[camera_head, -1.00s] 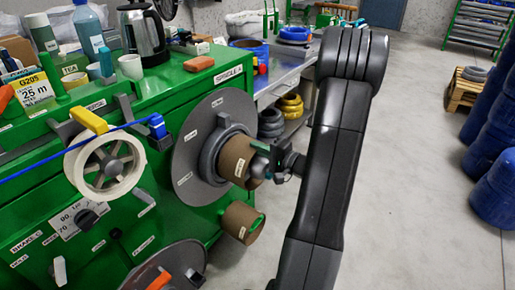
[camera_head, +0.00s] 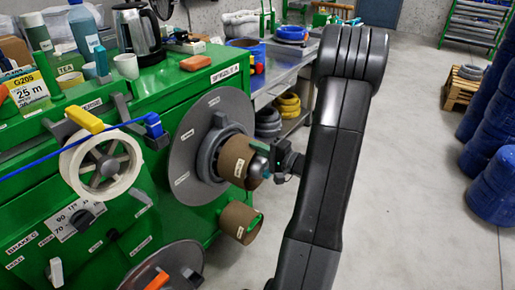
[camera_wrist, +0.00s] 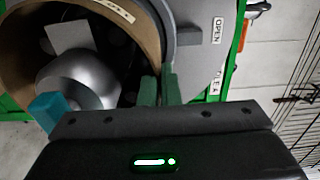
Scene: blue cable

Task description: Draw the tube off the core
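The brown cardboard tube (camera_head: 233,158) sits around the core on the upper spindle, in front of a grey disc (camera_head: 188,152). In the wrist view the tube's open end (camera_wrist: 146,28) is at upper left. The rounded silver core (camera_wrist: 78,80) shows inside it, with a teal block (camera_wrist: 46,110) at its lower left. The tips' contact is partly hidden. In the head view my wrist (camera_head: 287,158) is beside the tube's open end.
A second brown tube (camera_head: 238,222) sticks out below. A kettle (camera_head: 139,34) and bottles stand on top.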

